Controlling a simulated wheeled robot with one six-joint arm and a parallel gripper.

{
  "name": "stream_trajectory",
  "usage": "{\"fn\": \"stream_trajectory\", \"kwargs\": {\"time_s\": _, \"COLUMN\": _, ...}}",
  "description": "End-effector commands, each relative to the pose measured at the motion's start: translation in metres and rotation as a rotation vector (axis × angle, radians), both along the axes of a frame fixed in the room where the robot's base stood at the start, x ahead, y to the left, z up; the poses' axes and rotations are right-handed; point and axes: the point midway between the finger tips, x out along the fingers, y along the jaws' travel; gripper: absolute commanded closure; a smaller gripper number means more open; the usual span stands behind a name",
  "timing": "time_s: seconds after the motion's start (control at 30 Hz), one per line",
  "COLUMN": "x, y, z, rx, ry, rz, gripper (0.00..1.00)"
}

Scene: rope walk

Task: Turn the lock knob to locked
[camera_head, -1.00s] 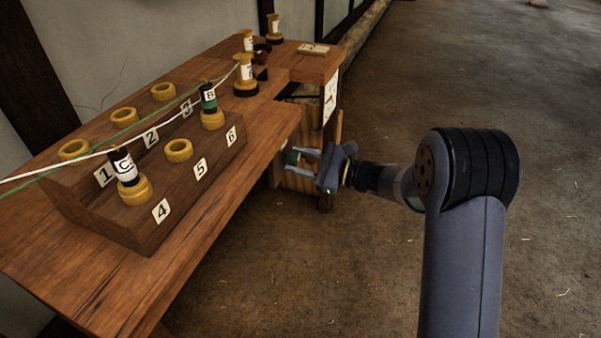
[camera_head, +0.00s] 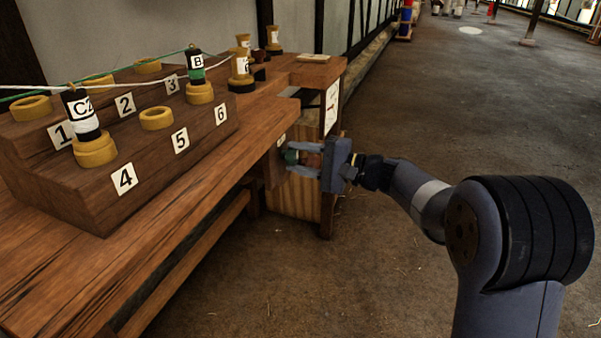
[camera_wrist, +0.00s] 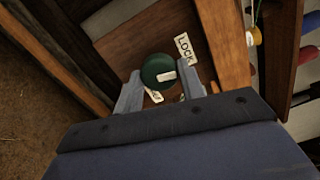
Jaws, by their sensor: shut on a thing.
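The lock knob (camera_wrist: 157,71) is a round dark green knob with a pale mark on its face. It sits on a wooden panel under the bench, beside a white label reading LOCK (camera_wrist: 186,49). A second label (camera_wrist: 153,95) below it is mostly covered by a finger, and I cannot read it. My gripper (camera_wrist: 156,88) has a finger on each side of the knob and is shut on it.
The wooden bench (camera_head: 190,215) carries a stepped rack (camera_head: 75,200) with numbered yellow rings and bobbins C2 (camera_head: 83,113) and B (camera_head: 196,69). White and green cords run above it. More bobbins stand at the far end. The floor to the right is clear.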

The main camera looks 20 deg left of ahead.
Motion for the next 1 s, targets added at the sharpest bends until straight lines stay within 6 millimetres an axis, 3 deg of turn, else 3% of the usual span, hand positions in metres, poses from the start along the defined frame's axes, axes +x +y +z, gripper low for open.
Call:
{"fn": "stream_trajectory", "kwargs": {"time_s": 0.4, "x": -0.0005, "y": 0.0001, "z": -0.0022, "rx": -0.016, "ry": -0.181, "rz": 0.002, "gripper": 0.85}}
{"fn": "stream_trajectory", "kwargs": {"time_s": 0.93, "x": -0.0006, "y": 0.0001, "z": -0.0009, "rx": -0.019, "ry": -0.205, "rz": 0.002, "gripper": 0.85}}
{"fn": "stream_trajectory", "kwargs": {"time_s": 0.97, "x": -0.0006, "y": 0.0001, "z": -0.0009, "rx": -0.019, "ry": -0.205, "rz": 0.002, "gripper": 0.61}}
{"fn": "stream_trajectory", "kwargs": {"time_s": 1.0, "x": -0.0006, "y": 0.0001, "z": -0.0010, "rx": -0.019, "ry": -0.205, "rz": 0.002, "gripper": 0.58}}
